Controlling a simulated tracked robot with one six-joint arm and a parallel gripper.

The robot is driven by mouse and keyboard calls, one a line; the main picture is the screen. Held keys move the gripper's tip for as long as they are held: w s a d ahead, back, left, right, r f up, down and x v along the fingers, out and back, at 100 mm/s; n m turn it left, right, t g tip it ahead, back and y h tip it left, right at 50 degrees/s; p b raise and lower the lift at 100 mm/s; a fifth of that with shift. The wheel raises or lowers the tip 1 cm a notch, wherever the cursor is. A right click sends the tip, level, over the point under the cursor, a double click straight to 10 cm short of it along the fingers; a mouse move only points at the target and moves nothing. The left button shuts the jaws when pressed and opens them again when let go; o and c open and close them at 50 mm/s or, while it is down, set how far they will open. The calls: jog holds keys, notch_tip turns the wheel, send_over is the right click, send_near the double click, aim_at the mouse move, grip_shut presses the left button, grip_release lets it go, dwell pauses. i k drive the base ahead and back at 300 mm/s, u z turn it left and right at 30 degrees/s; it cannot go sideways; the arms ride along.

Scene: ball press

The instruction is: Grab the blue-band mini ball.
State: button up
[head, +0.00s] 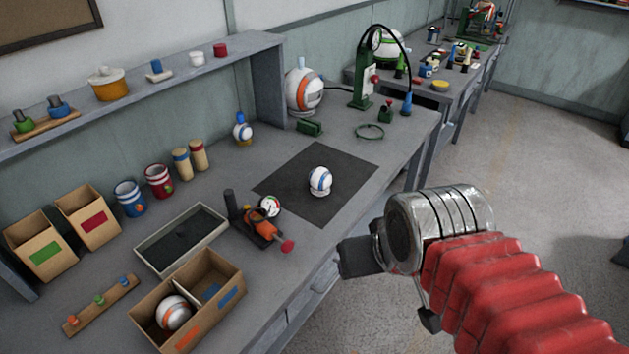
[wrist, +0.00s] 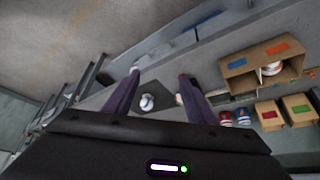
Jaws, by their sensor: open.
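The blue-band mini ball (head: 320,181) is white with a blue band. It sits on a small pale base on the dark mat (head: 285,190) on the bench. In the wrist view the ball (wrist: 147,102) shows in the gap between my two dark fingers, some distance beyond them. My gripper (head: 385,288) is open and empty, off the bench's front edge, to the right of and nearer than the ball. Its fingers also show spread apart in the wrist view (wrist: 158,76).
An orange hand tool with a gauge (head: 262,222) stands left of the mat. A cardboard box (head: 232,262) holds an orange-banded ball (head: 173,313). A green press (head: 362,85) stands behind the mat. Free mat surrounds the ball.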

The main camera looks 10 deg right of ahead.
aim_at(320, 178)
jog(key=u, duration=4.5)
jog(key=k, duration=0.95)
jog(key=u, duration=0.05)
